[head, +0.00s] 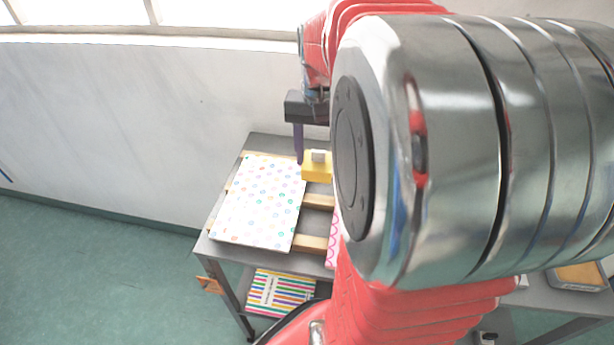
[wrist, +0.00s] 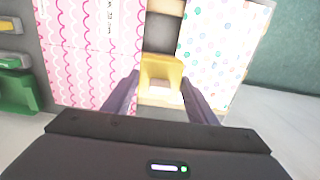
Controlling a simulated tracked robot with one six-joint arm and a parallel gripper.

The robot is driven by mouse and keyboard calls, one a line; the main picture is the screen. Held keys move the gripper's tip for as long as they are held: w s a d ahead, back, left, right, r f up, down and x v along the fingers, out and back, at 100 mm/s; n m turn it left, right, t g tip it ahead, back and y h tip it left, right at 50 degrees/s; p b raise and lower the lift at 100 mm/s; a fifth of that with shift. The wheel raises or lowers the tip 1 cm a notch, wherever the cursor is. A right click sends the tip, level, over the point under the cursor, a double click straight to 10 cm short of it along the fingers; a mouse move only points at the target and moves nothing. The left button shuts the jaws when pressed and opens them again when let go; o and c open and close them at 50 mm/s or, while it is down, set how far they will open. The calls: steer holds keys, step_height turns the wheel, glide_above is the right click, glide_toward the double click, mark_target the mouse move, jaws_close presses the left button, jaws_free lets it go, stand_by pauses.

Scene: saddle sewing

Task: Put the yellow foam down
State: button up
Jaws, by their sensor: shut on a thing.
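The yellow foam (head: 317,171) is a small yellow block with a whitish piece on it, seen beside my gripper's purple finger in the head view. In the wrist view the yellow foam (wrist: 161,72) shows between the two fingers of my gripper (wrist: 160,92). My gripper is shut on it. The foam is over or near the wooden slats between two patterned boards; I cannot tell whether it touches them. In the head view my arm hides the right part of the table and most of the gripper.
A white board with coloured dots (head: 259,203) lies on the slats of the grey table (head: 270,143). A pink scalloped board (wrist: 92,62) lies on the other side. Green and yellow items (wrist: 15,80) sit at the wrist view's left edge. A striped item (head: 279,291) is on the lower shelf.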

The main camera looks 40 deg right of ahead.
steer(key=shift+d, duration=0.2)
steer(key=shift+s+f, duration=0.15)
steer(key=shift+f, duration=0.45)
glide_above(318, 199)
steer(key=shift+s+f, duration=0.1)
steer(key=shift+f, duration=2.45)
steer(key=shift+f, duration=1.85)
steer(key=shift+f, duration=0.1)
steer(key=o, duration=0.9)
